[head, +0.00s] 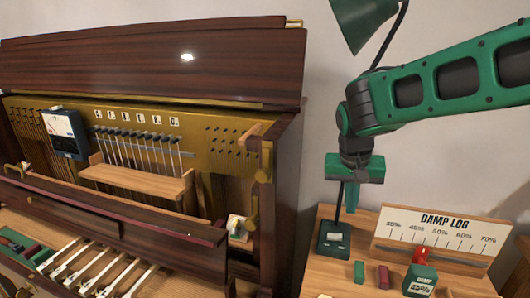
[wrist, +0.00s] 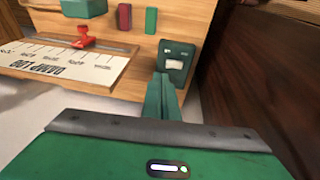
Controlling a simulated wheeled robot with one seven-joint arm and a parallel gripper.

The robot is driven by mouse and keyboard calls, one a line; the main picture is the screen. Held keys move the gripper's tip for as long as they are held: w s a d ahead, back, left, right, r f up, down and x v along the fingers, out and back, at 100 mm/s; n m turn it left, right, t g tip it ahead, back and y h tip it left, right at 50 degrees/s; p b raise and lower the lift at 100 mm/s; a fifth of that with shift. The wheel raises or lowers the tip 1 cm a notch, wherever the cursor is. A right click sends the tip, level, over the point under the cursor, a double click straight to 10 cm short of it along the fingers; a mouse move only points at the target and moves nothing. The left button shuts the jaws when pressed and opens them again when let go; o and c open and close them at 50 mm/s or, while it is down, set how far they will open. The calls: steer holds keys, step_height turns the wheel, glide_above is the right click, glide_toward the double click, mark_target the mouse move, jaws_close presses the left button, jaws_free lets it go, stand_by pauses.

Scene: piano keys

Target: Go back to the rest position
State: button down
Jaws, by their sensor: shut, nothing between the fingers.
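My gripper (head: 352,197) is shut and empty. In the head view it points down from my green and black arm, in front of the wall and above the lamp base (head: 333,239) at the left of the small wooden table (head: 340,275). In the wrist view its closed green fingers (wrist: 163,88) stand just in front of that lamp base (wrist: 177,58). I cannot tell from these views how far apart they are.
A damp log board (head: 440,238) with a red pointer (head: 419,256) stands on the table. A green block (head: 359,272), a dark red block (head: 383,277) and a labelled green box (head: 420,281) lie before it. The opened piano (head: 150,60) fills the left. A green lamp shade (head: 362,20) hangs above.

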steer(key=s+d+m+g, duration=0.1)
steer(key=s+d+g, duration=0.1)
steer(key=s+d, duration=1.15)
steer(key=s+f+m+y, duration=0.1)
steer(key=s+f+y, duration=0.1)
steer(key=s, duration=1.1)
steer(key=shift+d+f, duration=0.45)
steer(key=shift+f, duration=0.3)
steer(key=shift+s, duration=0.1)
